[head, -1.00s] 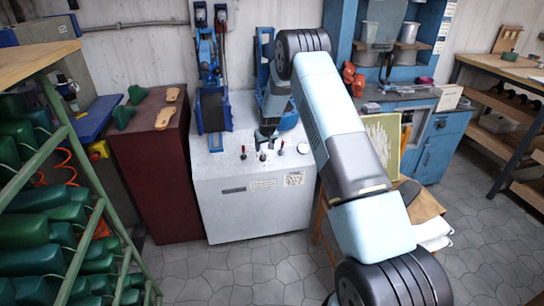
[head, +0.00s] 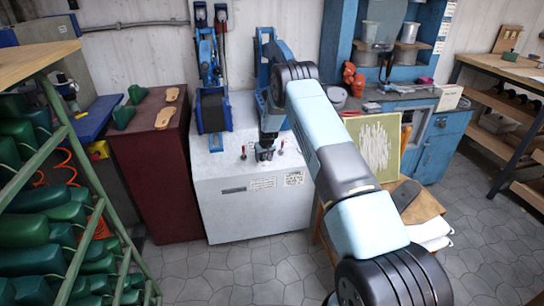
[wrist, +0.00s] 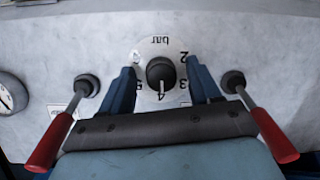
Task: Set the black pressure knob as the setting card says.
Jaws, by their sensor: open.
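The black pressure knob (wrist: 160,73) shows in the wrist view on a round white dial plate (wrist: 150,48). I cannot tell for sure where the knob points. My gripper (wrist: 163,88) is open, one blue finger on each side of the knob, with gaps visible. In the head view my gripper (head: 265,152) is over the top of the white press cabinet (head: 250,210) and hides the knob. I cannot identify a readable setting card.
Red-handled levers stand left (wrist: 50,140) and right (wrist: 272,135) of the knob, close to my gripper. A round gauge (wrist: 12,94) is at the left edge. Labels (head: 262,183) are on the cabinet front. A maroon cabinet (head: 160,190) stands left, a stool (head: 425,205) right.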

